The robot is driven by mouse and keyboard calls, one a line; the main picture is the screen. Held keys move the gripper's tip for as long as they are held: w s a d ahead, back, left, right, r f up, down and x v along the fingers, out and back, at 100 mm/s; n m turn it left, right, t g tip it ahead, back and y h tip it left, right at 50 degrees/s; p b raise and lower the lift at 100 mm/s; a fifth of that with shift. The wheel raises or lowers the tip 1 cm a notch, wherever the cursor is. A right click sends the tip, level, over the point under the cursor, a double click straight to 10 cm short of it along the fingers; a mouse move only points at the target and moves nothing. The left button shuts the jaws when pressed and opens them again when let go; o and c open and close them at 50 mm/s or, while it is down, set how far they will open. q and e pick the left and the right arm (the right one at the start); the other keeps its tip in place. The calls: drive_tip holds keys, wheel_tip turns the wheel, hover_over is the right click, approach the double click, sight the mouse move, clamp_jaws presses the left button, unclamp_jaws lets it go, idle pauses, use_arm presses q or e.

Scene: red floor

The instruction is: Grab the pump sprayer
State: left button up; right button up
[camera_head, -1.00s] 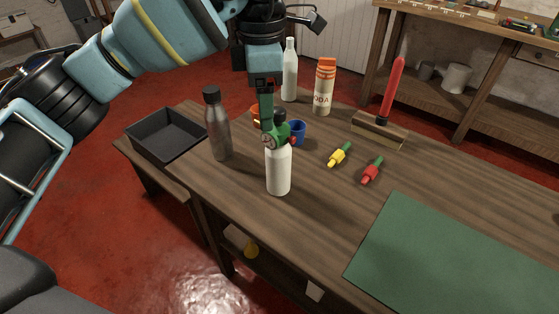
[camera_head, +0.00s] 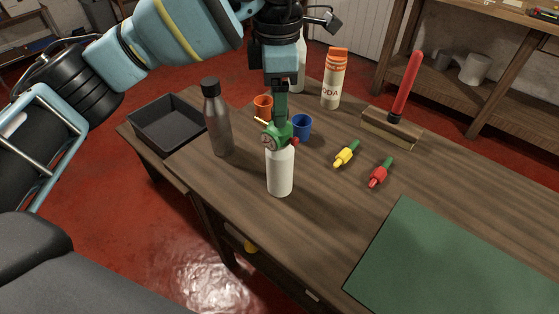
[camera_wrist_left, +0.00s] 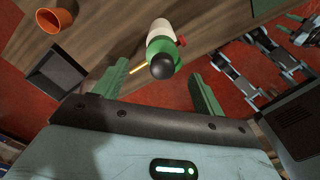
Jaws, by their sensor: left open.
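The pump sprayer (camera_head: 280,172) stands upright near the table's left edge, with a white body, a green head and a small red part at its side. In the left wrist view, the sprayer (camera_wrist_left: 161,50) shows its black top knob pointing toward the camera. My left gripper (camera_head: 281,108) is open and reaches down over the sprayer's head, hiding the knob in the head view. In the left wrist view, the open fingers (camera_wrist_left: 160,85) are on either side of the sprayer's top, with visible gaps.
A grey metal bottle (camera_head: 217,122) stands left of the sprayer. An orange cup (camera_head: 263,104) and a blue cup (camera_head: 302,128) are close behind it. Yellow (camera_head: 346,154) and red (camera_head: 380,173) connectors lie to the right. A green mat (camera_head: 450,260) covers the front right.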

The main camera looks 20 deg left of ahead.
use_arm(q)
hover_over(272, 156)
drive_tip(key=w, duration=0.3)
drive_tip(key=shift+s+d+f, duration=0.1)
drive_tip(key=shift+d+f, duration=0.05)
drive_tip(key=shift+f, duration=1.15)
drive_tip(key=shift+s+d+f, duration=0.1)
drive_tip(key=shift+d+f, duration=0.05)
drive_tip(key=shift+f, duration=1.15)
drive_tip(key=shift+r, duration=0.1)
clamp_jaws()
